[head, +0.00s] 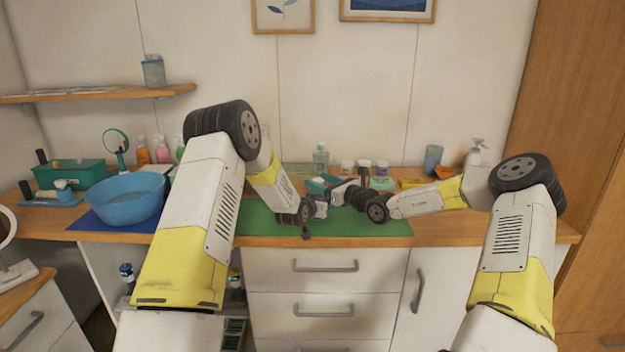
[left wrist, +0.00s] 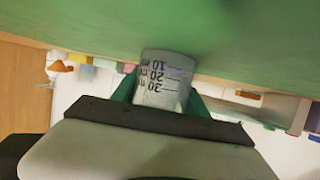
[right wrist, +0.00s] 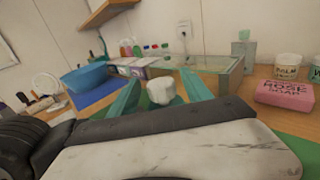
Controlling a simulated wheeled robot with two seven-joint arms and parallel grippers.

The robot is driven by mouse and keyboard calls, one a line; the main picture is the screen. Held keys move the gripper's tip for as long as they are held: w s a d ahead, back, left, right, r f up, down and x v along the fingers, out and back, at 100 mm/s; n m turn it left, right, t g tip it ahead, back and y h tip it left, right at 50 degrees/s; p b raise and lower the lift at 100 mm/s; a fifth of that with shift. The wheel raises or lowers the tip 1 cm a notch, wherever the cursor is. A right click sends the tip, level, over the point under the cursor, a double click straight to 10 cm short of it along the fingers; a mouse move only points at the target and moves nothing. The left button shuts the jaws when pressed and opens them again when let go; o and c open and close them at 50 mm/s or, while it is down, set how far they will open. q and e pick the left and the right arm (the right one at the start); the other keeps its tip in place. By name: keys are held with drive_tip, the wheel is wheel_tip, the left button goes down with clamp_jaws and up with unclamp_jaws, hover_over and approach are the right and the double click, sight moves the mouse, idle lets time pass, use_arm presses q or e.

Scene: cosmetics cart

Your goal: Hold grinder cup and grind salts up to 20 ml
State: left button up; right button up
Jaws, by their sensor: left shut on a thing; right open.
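The clear grinder cup (left wrist: 163,78) with black ml marks of 10, 20 and 30 is between the green fingers of my left gripper (left wrist: 160,88), which is shut on it. The cup looks inverted in the left wrist view, close to the green mat (left wrist: 220,30). My right gripper (right wrist: 160,80) is open. A white rounded piece (right wrist: 161,91), perhaps the grinder's top, shows between and beyond its teal fingers. I cannot tell whether they touch it. In the head view both grippers meet above the mat and the arms hide most of the cup. The salt level is not readable.
A blue basin (head: 125,198) stands left on a blue mat. A glass tray (right wrist: 215,68), a pink rose soap box (right wrist: 284,93) and jars (right wrist: 287,67) stand behind the work area. The front of the green mat is clear. Drawers (head: 325,266) are below the counter.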

drive_tip(key=v, duration=0.8)
